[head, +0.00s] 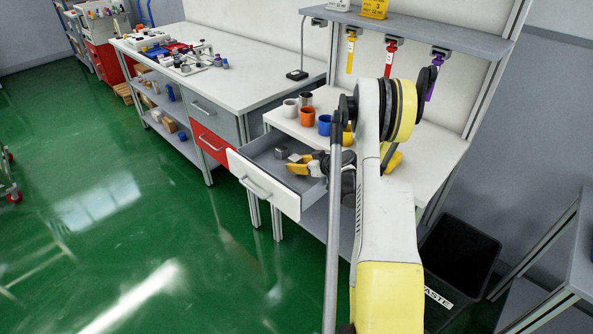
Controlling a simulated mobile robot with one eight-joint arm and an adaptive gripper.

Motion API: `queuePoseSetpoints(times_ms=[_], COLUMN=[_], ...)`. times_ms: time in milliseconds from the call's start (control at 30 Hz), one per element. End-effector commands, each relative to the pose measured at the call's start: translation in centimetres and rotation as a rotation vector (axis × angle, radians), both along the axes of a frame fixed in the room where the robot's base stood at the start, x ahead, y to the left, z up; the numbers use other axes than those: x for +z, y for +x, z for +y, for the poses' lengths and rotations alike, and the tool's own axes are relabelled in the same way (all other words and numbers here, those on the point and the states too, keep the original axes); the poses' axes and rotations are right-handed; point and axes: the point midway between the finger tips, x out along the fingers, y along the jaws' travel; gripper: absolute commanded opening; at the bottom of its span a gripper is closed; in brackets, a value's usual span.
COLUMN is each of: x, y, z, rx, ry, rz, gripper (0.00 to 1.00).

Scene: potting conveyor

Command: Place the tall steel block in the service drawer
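The service drawer (262,189) is pulled out from the white bench, with a white front and grey inside. A small grey block (281,152) is in the drawer towards its back left; from this view I cannot tell if it is the tall steel block. My gripper (296,163), with yellow and dark fingers, is over or inside the drawer, just right of that block. Its fingers are small here and partly overlap. I cannot tell whether they are open or hold something. My arm hides the drawer's right side and part of the bench.
White, orange and blue cups (307,116) and a grey one stand on the bench behind the drawer. Coloured tools (351,50) hang from a shelf above. A black waste bin (459,262) stands at right. Green floor (130,220) is clear at left.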

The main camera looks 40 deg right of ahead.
Motion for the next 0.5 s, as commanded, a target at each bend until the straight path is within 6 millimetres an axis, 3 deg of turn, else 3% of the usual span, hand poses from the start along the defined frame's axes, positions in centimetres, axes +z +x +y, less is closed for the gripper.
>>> queuePoseSetpoints(times_ms=[67, 433, 467, 500], x=[-1.42, -1.69, -1.73, -1.65], y=[0.01, -0.01, -0.02, -0.03], z=[0.01, 0.03, 0.04, 0.04], rx=[0.0, 0.0, 0.0, 0.0], ry=[0.0, 0.0, 0.0, 0.0], rz=[-0.001, -0.001, 0.0, 0.0], gripper=[0.0, 0.0, 0.37, 0.49])
